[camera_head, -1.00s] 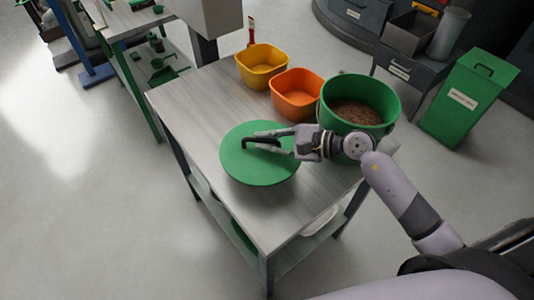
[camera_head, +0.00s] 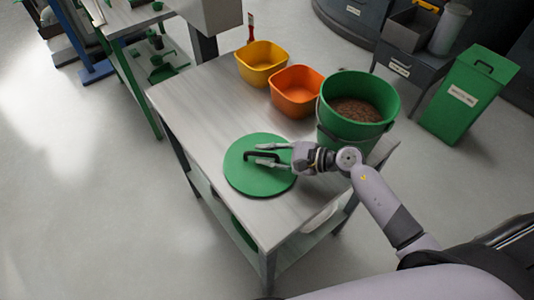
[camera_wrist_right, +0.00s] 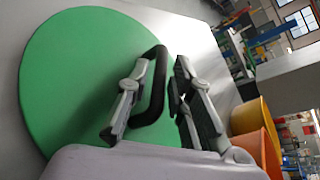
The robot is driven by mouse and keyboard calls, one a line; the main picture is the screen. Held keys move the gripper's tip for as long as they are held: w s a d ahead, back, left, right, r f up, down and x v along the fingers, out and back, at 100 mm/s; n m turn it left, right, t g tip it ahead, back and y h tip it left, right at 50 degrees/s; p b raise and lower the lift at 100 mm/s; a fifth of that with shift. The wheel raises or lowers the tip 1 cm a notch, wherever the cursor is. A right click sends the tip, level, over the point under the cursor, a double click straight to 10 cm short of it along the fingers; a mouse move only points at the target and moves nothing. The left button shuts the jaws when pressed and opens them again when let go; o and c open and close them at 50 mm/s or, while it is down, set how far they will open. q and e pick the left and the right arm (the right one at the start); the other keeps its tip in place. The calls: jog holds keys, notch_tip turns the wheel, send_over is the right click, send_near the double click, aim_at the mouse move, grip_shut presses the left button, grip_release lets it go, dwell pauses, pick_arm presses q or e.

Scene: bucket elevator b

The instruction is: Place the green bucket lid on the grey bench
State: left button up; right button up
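The round green lid (camera_head: 247,180) with its black handle (camera_head: 262,154) lies flat on the grey bench (camera_head: 195,110), near the bench's middle. My right gripper (camera_head: 262,155) is just above the lid. Its fingers stand apart on either side of the handle. In the right wrist view my gripper (camera_wrist_right: 148,118) shows a gap between the fingers, with the handle (camera_wrist_right: 153,90) between them over the green lid (camera_wrist_right: 75,75). The green bucket (camera_head: 345,128), uncovered with brown material inside, stands at the bench's right end. My left gripper is not in view.
An orange tub (camera_head: 296,92) and a yellow tub (camera_head: 261,64) stand along the bench's far edge. The bench top is bare left of and in front of the lid. A green bin (camera_head: 462,100) stands on the floor at the right.

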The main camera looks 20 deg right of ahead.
jog(key=shift+o, duration=0.7)
jog(key=shift+s+d, duration=0.2)
jog(key=shift+d, duration=0.1)
jog(key=b+v, duration=0.3)
jog(key=v, duration=0.7)
jog(key=shift+s+d, duration=0.15)
jog(key=shift+d, duration=0.05)
jog(key=shift+s+d+r, duration=0.2)
jog(key=shift+d+r, duration=0.1)
jog(key=shift+r, duration=0.05)
